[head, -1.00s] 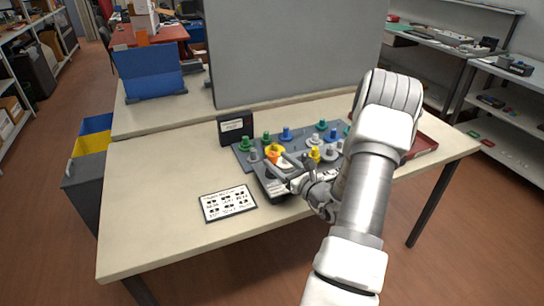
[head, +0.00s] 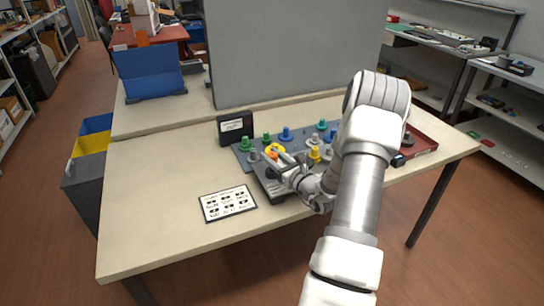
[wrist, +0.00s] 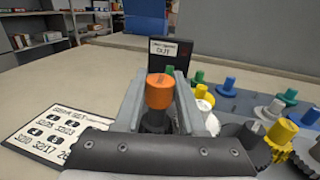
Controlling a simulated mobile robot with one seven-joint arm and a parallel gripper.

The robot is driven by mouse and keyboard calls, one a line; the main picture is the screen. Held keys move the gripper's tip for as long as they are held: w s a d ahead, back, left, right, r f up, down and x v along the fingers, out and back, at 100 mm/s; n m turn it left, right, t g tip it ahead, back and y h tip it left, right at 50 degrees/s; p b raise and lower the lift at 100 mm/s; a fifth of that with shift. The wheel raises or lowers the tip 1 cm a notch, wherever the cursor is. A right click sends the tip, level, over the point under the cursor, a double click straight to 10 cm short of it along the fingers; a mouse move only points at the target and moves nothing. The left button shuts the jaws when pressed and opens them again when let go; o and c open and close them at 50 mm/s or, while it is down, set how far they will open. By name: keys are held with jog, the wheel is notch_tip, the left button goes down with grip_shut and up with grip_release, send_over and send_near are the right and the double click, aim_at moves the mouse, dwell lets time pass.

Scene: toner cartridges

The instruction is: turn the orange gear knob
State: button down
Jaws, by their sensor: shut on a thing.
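The orange gear knob (wrist: 159,92) stands upright between my fingers in the wrist view, its orange cap above a dark lower part. In the head view it shows as a small orange spot (head: 272,155) at the fingertips. My gripper (head: 276,158) reaches in from the right, low over the table, and is shut on the knob. In the wrist view the two grey fingers of my gripper (wrist: 160,84) flank the knob left and right. The knob's lower end is partly hidden by the wrist housing.
A blue-grey board (head: 240,156) bears several coloured knobs close behind and right of my gripper. A black sign box (head: 235,127) stands behind. A white label card (head: 228,203) lies to the left. A red tray (head: 425,140) is at right. The table's left part is clear.

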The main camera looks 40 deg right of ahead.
jog(key=shift+n+y, duration=0.4)
jog(key=shift+y, duration=0.3)
jog(key=n+g+y+b, duration=0.1)
jog(key=n+y, duration=0.2)
jog(key=y, duration=0.2)
jog(key=shift+f, duration=0.1)
jog(key=shift+n+g+y+b, duration=0.7)
jog(key=shift+n+g+y, duration=0.6)
jog(key=shift+n+y, duration=0.85)
jog(key=shift+a+y, duration=0.1)
jog(key=shift+y, duration=0.25)
jog(key=c, duration=0.5)
grip_release()
jog(key=shift+s, duration=0.1)
jog(key=v, duration=1.7)
jog(key=shift+s, duration=0.1)
